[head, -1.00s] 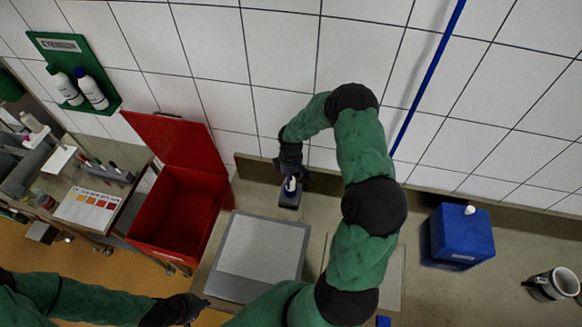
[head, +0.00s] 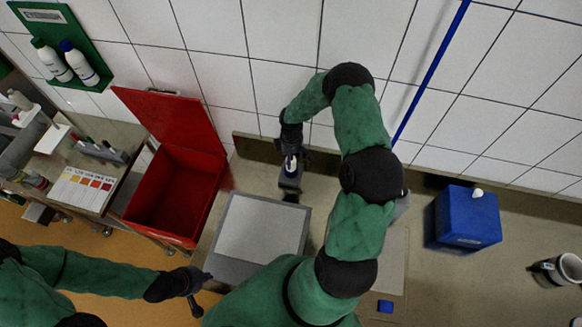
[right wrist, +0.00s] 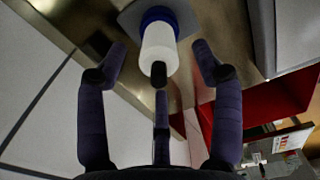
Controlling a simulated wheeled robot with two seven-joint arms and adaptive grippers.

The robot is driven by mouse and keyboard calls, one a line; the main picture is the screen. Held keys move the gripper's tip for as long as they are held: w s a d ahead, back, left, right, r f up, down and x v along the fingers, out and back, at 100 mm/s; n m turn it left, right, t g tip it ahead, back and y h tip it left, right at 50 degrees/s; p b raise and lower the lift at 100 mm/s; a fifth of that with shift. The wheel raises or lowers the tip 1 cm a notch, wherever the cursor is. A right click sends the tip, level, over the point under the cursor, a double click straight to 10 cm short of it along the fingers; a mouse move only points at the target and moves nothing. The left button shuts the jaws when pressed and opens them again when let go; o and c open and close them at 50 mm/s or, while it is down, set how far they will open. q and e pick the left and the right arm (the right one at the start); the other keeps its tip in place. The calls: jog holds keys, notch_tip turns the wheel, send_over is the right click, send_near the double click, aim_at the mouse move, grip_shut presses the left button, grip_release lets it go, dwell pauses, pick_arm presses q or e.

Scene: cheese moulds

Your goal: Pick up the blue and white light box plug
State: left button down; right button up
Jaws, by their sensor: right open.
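The blue and white light box plug (head: 290,166) stands on a small grey base at the back of the bench, near the wall. In the right wrist view it is a white cylinder with a blue collar (right wrist: 159,40), on a grey plate. My right gripper (head: 291,148) is right at the plug, reaching in from above. Its fingers (right wrist: 159,62) are open and spread around the white part, with one fingertip overlapping it in the picture. I see no clear grip on it. My left gripper (head: 202,292) is away from it at the lower left, with no object visible in it.
A red open bin (head: 176,192) stands left of the plug. A grey light box (head: 262,232) lies in front of it. A blue box (head: 466,217) and a mug (head: 557,270) stand to the right. The tiled wall (head: 275,60) is close behind.

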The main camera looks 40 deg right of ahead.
jog(key=f, duration=0.1)
jog(key=f+b, duration=0.1)
jog(key=f, duration=0.2)
jog(key=shift+w+d, duration=0.1)
jog(key=shift+w, duration=0.15)
jog(key=shift+r, duration=0.15)
jog(key=shift+c, duration=0.6)
jog(key=c, duration=1.2)
jog(key=shift+r, duration=0.1)
